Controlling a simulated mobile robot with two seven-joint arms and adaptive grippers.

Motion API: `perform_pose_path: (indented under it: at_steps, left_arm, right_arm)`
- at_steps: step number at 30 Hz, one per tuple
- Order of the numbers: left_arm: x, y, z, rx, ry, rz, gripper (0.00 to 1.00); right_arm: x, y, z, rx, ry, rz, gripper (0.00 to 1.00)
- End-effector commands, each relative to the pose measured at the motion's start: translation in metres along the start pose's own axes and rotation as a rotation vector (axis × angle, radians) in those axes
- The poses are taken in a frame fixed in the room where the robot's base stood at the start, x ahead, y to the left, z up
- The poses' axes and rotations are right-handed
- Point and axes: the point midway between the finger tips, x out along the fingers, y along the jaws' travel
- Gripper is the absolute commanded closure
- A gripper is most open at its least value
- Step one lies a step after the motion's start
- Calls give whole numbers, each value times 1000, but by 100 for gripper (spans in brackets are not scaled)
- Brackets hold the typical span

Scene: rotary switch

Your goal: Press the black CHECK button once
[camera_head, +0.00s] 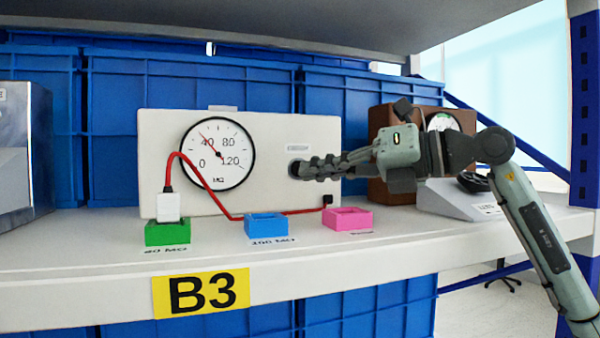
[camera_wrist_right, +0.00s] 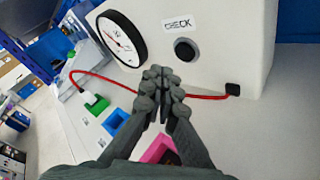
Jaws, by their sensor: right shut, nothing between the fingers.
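The black round CHECK button (camera_wrist_right: 186,49) sits on the front of the pale box (camera_head: 260,130), under a small CHECK label (camera_wrist_right: 179,23). In the head view the button (camera_head: 294,168) is partly hidden behind my right gripper (camera_head: 304,170). My right gripper is shut and empty, its fingers pointing at the panel. In the right wrist view its fingertips (camera_wrist_right: 161,73) appear below and left of the button, with a small gap in the picture. I cannot tell how far they are from the panel in depth. My left gripper is not in view.
A round gauge (camera_head: 217,153) is on the box's left. A red cable runs from a white plug (camera_head: 168,206) at the green block (camera_head: 167,233) to a black socket (camera_head: 328,200). Blue (camera_head: 266,226) and pink (camera_head: 348,219) blocks stand on the shelf (camera_head: 400,252) in front.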

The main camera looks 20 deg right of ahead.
Motion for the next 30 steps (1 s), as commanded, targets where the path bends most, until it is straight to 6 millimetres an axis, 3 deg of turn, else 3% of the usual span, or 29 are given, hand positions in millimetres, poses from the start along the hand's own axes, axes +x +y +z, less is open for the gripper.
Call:
perform_pose_path:
  at_steps: [11,30]
  left_arm:
    - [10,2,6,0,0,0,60]
    - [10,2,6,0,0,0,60]
  right_arm:
    - [-23,16,-18,0,1,-1,100]
    - [-24,17,-18,1,2,0,100]
